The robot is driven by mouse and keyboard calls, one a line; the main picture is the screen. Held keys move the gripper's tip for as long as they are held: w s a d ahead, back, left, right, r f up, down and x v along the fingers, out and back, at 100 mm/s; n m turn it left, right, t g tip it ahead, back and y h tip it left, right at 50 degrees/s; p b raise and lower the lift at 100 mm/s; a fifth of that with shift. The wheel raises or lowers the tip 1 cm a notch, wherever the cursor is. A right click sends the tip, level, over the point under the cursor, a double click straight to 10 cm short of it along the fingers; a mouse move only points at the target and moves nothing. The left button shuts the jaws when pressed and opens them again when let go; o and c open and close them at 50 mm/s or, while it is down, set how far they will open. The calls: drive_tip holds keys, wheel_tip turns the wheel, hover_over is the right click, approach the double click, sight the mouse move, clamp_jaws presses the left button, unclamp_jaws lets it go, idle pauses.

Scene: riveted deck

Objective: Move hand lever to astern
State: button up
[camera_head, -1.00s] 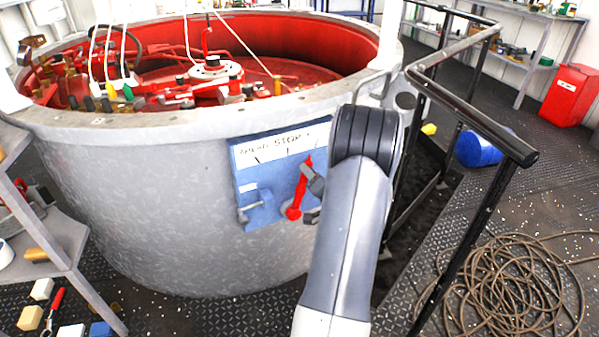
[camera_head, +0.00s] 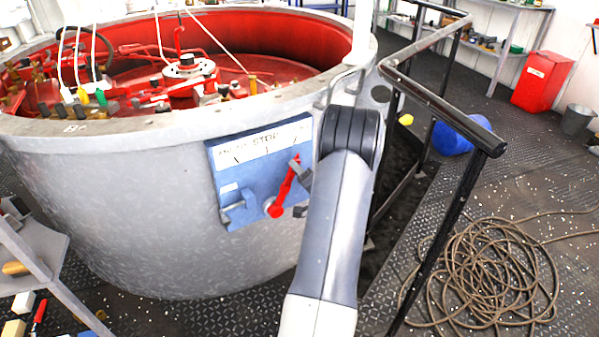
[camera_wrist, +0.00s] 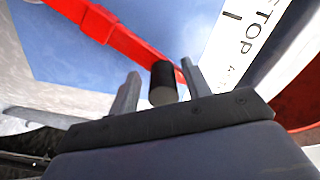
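The hand lever (camera_head: 286,190) is a red bar on a blue plate (camera_head: 228,165) fixed to the grey drum's side. Its pivot is low and its upper end leans right, near the right-hand mark of the AHEAD / STOP scale (camera_head: 265,141). The right-hand label is mostly hidden by my arm. In the wrist view the red bar (camera_wrist: 105,25) crosses the top, and its black grip (camera_wrist: 162,80) lies between the fingers of my gripper (camera_wrist: 160,88). The fingers stand apart, with narrow gaps beside the grip. In the head view my arm partly covers my gripper.
A grey bracket (camera_head: 237,207) sticks out from the plate's lower left. A black handrail (camera_head: 440,105) stands close to the right of my arm. Shelving stands at the left.

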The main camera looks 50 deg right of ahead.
drive_tip(key=shift+s+d+r, duration=0.1)
drive_tip(key=shift+s, duration=0.05)
drive_tip(key=p+v, duration=0.1)
drive_tip(key=v, duration=0.9)
drive_tip(key=shift+s+p, duration=0.25)
drive_tip(key=shift+p, duration=0.1)
drive_tip(key=x, duration=0.3)
drive_tip(key=b+x, duration=0.1)
drive_tip(key=x, duration=0.6)
drive_tip(key=shift+w+b, duration=0.4)
drive_tip(key=shift+w+a+r+n, duration=0.15)
drive_tip(key=shift+a+n, duration=0.15)
drive_tip(key=shift+a, duration=0.15)
